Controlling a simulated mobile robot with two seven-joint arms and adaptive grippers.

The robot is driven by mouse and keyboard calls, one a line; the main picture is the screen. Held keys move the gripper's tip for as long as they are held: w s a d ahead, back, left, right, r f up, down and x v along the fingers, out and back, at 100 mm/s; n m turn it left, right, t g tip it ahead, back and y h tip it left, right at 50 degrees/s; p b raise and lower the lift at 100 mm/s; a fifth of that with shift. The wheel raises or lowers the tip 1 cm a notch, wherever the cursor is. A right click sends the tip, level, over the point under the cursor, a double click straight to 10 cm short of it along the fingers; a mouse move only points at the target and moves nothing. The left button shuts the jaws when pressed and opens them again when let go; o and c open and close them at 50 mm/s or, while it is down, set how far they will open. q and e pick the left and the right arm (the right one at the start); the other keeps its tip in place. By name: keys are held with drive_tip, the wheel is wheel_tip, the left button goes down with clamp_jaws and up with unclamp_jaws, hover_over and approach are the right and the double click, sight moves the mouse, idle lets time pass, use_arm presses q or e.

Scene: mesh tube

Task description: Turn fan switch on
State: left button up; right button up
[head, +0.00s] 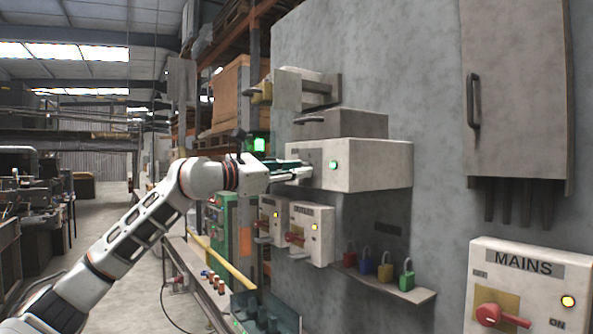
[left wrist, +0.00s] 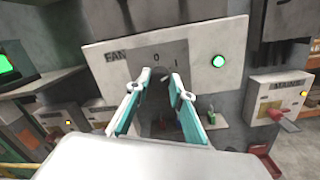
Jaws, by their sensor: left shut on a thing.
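The fan switch box (head: 375,166) is a white box on the grey wall with a lit green lamp (head: 333,165). In the left wrist view its front panel (left wrist: 110,75) reads FAN, with 0 and I marks above a dark plate and the green lamp (left wrist: 218,62) lit at right. My left gripper (head: 303,172) reaches the box's front from the left. In the left wrist view its teal-lined fingers (left wrist: 163,88) are at the dark plate, shut on the fan switch handle. The handle is mostly hidden between them, so its exact angle cannot be told. My right gripper is out of view.
Below are two smaller switch boxes with red handles (head: 312,233) and a shelf of coloured padlocks (head: 385,272). A MAINS box (head: 530,290) with a red handle is at right, under a closed cabinet (head: 515,100). A grey box (head: 345,124) sits just above the fan box.

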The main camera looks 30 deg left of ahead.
use_arm(q)
drive_tip(key=o, duration=1.1)
drive_tip(key=v, duration=1.2)
